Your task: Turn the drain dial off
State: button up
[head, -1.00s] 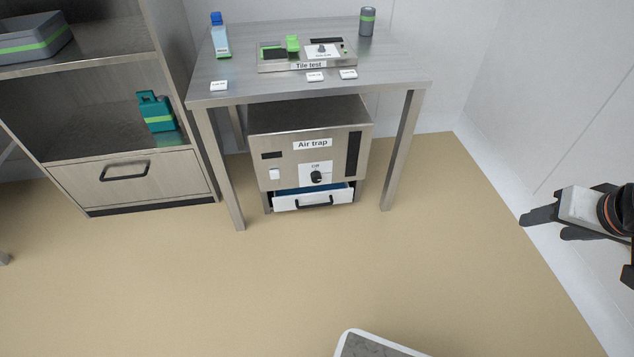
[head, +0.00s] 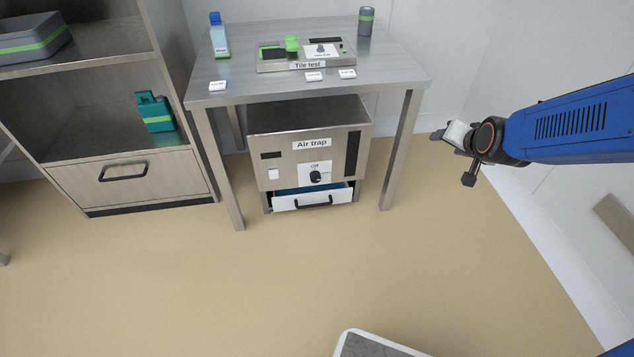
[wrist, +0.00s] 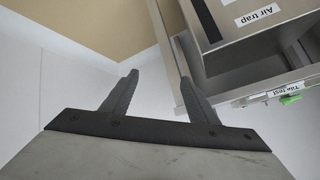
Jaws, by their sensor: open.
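A black round dial (head: 316,177) sits on a white plate marked "Off" on the front of the steel machine labelled "Air trap" (head: 259,141), under the table. I cannot make out a "drain" label on it. My gripper (head: 437,138) is open and empty, to the right of the machine and beside the table's right front leg, well apart from the dial. In the wrist view my two dark fingers (wrist: 153,95) stand apart with nothing between them.
The machine's white drawer (head: 290,201) is partly open below the dial. The table's right front leg (head: 403,150) stands between my gripper and the machine. A tile tester (head: 265,68), bottle and canister stand on the table. The floor in front (head: 270,280) is clear.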

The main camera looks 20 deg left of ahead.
jog(key=w+a+f+t+y, duration=0.1)
jog(key=w+a+f, duration=0.2)
jog(key=a+f, duration=0.25)
jog(key=w+a+f, duration=0.4)
jog(key=a, duration=0.2)
jog(key=m+t+y, duration=0.1)
jog(key=t+y, duration=0.4)
send_near(316, 180)
jog(key=x, duration=0.9)
jog(key=shift+w, duration=0.2)
jog(key=shift+c, duration=0.6)
jog(key=c, duration=0.9)
